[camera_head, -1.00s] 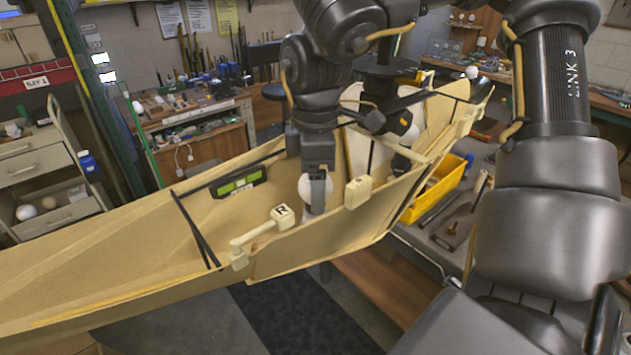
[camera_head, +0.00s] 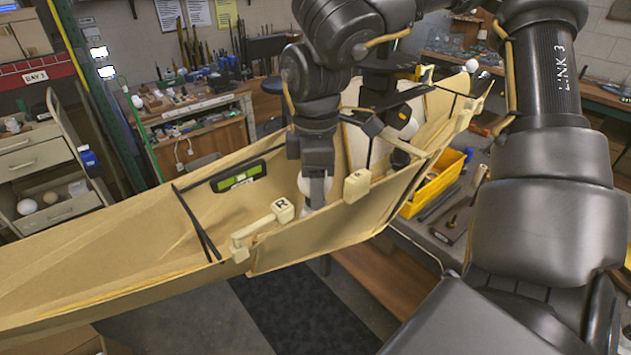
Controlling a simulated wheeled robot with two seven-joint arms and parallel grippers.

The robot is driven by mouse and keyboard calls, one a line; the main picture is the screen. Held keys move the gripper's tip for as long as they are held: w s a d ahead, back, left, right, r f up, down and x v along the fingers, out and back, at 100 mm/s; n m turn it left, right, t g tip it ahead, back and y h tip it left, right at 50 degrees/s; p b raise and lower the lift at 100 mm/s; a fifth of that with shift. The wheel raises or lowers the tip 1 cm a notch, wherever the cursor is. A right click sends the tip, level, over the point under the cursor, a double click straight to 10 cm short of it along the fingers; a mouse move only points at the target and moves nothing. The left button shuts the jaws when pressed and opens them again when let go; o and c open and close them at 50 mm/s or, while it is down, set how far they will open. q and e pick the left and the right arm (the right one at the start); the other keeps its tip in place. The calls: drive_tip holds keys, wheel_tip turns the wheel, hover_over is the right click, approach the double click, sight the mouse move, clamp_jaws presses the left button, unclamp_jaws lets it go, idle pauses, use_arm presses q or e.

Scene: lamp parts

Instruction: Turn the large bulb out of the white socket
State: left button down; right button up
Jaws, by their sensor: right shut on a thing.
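The large white bulb (camera_head: 304,187) sits inside a long cream boat-shaped shell (camera_head: 130,250), near its middle. My right gripper (camera_head: 316,192) comes down from above and is shut on the bulb. Its fingers cover much of the bulb, which shows mainly at their left side. The white socket cannot be made out beneath the bulb and fingers. A cream block marked R (camera_head: 282,209) on an arm is just left of the bulb, and a plain cream block (camera_head: 357,185) is to its right. My left gripper does not show.
A green level-like piece (camera_head: 238,177) lies against the shell's far wall. Another white bulb (camera_head: 403,116) shows farther right in the shell. A drawer cabinet (camera_head: 40,165) is at the left.

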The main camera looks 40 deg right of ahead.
drive_tip(key=n+b, duration=0.1)
drive_tip(key=n, duration=0.1)
drive_tip(key=shift+f+n, duration=0.1)
drive_tip(key=shift+n, duration=0.3)
drive_tip(key=n+b, duration=0.1)
drive_tip(key=n, duration=0.2)
drive_tip(key=shift+n, duration=0.5)
drive_tip(key=n, duration=0.4)
drive_tip(key=shift+r, duration=0.2)
drive_tip(key=shift+n, duration=1.5)
drive_tip(key=shift+b, duration=0.3)
